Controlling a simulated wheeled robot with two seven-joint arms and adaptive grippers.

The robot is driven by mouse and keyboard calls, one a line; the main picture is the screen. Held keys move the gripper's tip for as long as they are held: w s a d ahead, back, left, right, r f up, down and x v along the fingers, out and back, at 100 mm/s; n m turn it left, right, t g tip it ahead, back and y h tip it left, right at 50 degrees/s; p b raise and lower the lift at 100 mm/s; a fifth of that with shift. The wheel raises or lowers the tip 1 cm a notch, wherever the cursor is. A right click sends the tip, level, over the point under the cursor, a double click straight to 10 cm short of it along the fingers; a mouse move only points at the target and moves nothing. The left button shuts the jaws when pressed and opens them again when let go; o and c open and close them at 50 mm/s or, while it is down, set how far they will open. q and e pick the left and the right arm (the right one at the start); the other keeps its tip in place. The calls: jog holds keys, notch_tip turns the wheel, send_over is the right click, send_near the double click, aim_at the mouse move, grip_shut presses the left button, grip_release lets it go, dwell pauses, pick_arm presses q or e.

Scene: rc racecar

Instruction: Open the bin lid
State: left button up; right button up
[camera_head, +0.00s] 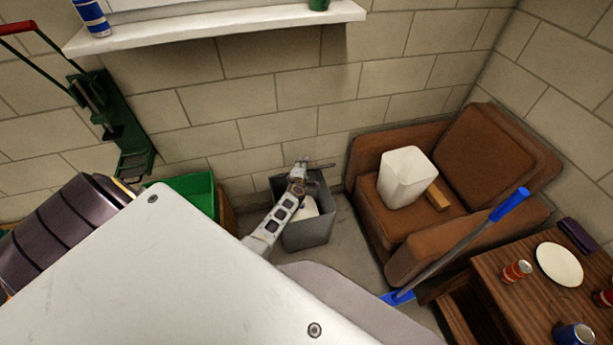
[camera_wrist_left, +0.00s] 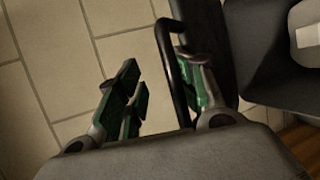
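The grey bin (camera_head: 308,232) stands on the floor against the wall. Its top is uncovered, and a white item (camera_head: 306,209) shows inside. The dark lid (camera_wrist_left: 212,40) appears raised on edge beside the opening in the left wrist view; my gripper mostly hides it in the head view. A black loop handle (camera_wrist_left: 166,40) stands out from it. My left gripper (camera_head: 303,166) is over the bin's far side. In the left wrist view its fingers (camera_wrist_left: 160,75) are apart, with the handle between them, nearer the right finger. Firm contact is not visible. My right gripper is not in view.
A brown armchair (camera_head: 502,150) with a white container (camera_head: 406,178) stands right of the bin. A green box (camera_head: 192,190) is to the left. A blue-handled tool (camera_head: 460,246) leans near a wooden table (camera_head: 520,303). A white sill (camera_head: 220,27) juts from the wall above.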

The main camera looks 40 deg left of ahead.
pick_arm(q)
jog(key=s+d+f+b, duration=0.2)
jog(key=s+d+f, duration=0.1)
jog(key=d+f, duration=0.1)
jog(key=shift+s+d+f+b, duration=0.15)
jog(key=shift+s+f+b, duration=0.15)
jog(key=shift+b, duration=0.1)
dwell(0.5)
